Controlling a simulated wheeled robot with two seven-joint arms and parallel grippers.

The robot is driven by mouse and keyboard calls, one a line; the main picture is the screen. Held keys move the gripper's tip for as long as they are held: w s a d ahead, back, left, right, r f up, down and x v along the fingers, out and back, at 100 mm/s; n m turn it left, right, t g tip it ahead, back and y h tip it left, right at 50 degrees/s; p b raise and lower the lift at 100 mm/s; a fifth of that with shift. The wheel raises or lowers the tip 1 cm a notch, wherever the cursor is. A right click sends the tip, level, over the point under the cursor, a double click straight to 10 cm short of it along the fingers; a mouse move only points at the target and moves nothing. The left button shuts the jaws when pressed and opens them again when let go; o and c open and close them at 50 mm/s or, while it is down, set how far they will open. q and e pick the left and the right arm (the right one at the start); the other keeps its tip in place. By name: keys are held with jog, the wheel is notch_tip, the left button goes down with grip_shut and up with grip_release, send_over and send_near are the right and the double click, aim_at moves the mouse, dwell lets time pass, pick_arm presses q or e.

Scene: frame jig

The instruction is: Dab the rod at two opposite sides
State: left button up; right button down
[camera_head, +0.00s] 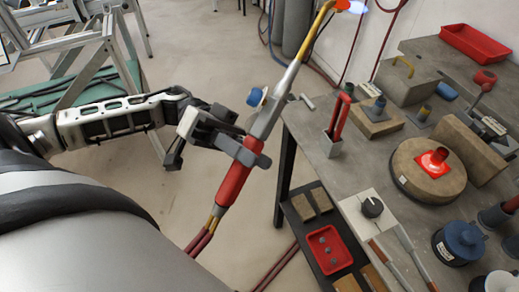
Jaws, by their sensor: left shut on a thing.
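My left gripper (240,137) is shut on a torch with a red handle (233,184), a silver tube and a brass-coloured neck. The torch is tilted, its tip at the top edge of the picture, with a blue-white flame (355,7) beside it. The flame is well away from the workpiece. A glowing red-orange fitting (433,161) with a short upright stub sits on a round firebrick (412,178) on the bench. I cannot pick out the rod for certain. My right gripper is not in view.
The grey workbench (312,113) fills the right side. It holds a cup with red handles (335,138), bricks, a blue pot (458,243) and a red tray (474,42). A lower shelf carries a small red tray (329,249). Hoses trail from the torch.

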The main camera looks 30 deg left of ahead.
pick_arm(q)
jog(key=w+a+r+m+t+y, duration=0.2)
jog(key=w+a+t, duration=0.6)
jog(key=a, duration=0.5)
jog(key=shift+w+m+t+y, duration=0.15)
jog(key=shift+m+t+y, duration=0.25)
jog(key=shift+t, duration=1)
